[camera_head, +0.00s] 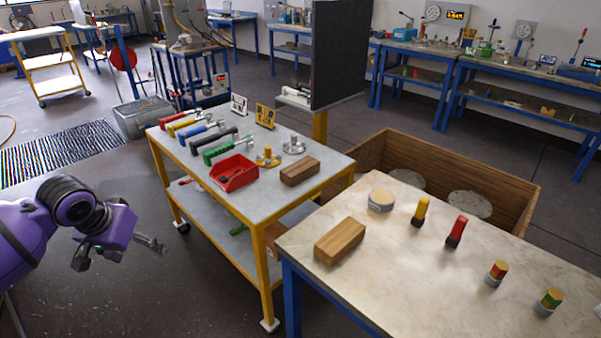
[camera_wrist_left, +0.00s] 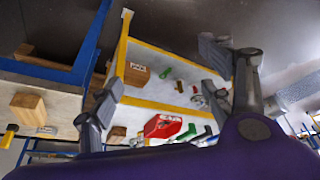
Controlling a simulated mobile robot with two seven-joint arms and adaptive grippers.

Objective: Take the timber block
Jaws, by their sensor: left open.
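A timber block (camera_head: 340,241) lies on the pale stone-topped table at the front right. A second, similar block (camera_head: 299,171) lies on the yellow cart's top; the frames do not tell which one is meant. In the left wrist view one block (camera_wrist_left: 29,105) shows at the left and another (camera_wrist_left: 117,134) at the lower middle. My left gripper (camera_head: 120,252) is open and empty, left of the cart and apart from both blocks. Its spread fingers also show in the wrist view (camera_wrist_left: 165,80). My right gripper is out of view.
The cart top (camera_head: 180,148) holds coloured-handled tools, a red bin (camera_head: 234,173) and flanged parts. The table also bears a round tin (camera_head: 381,200) and several small cylinders. A wooden crate (camera_head: 520,207) stands behind. Floor between my left gripper and the cart is clear.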

